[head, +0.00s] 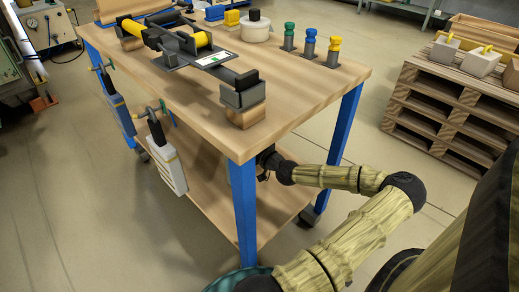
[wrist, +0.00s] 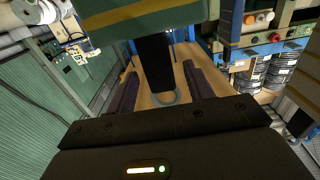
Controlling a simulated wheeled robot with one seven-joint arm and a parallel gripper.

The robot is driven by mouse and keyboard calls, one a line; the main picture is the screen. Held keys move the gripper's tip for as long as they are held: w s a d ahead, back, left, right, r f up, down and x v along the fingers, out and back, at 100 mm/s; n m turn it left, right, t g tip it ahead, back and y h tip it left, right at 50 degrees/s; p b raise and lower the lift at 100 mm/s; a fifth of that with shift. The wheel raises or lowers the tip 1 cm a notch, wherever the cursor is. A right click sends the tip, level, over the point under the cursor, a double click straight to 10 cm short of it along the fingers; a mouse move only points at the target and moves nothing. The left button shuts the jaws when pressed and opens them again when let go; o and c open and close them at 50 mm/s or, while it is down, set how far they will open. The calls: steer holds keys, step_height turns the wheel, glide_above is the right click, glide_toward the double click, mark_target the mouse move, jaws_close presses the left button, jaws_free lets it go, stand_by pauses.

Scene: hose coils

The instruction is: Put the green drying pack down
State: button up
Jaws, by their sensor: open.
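The green drying pack (wrist: 140,28), with a yellow band, fills the top of the wrist view, close to the camera. A black strap or handle (wrist: 155,65) runs down from it between my fingers. My gripper (wrist: 160,90) is open, with one dark finger on each side of that black piece. I cannot tell whether the fingers touch it, or what bears the pack. In the head view my forearm reaches under the worktable top (head: 290,100), and the table corner hides most of my gripper. The green pack does not show there.
The table has blue legs and a wooden lower shelf (head: 215,195). A blue-grey pack (head: 119,115) and a pale grey pack (head: 171,170) hang at its left side. Clamps and bottles stand on top. A pallet stack (head: 450,105) is at the right.

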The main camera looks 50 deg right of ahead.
steer(key=s+p, duration=0.5)
steer(key=s, duration=0.3)
steer(key=shift+s+a, duration=0.4)
steer(key=shift+a, duration=0.05)
stand_by(0.6)
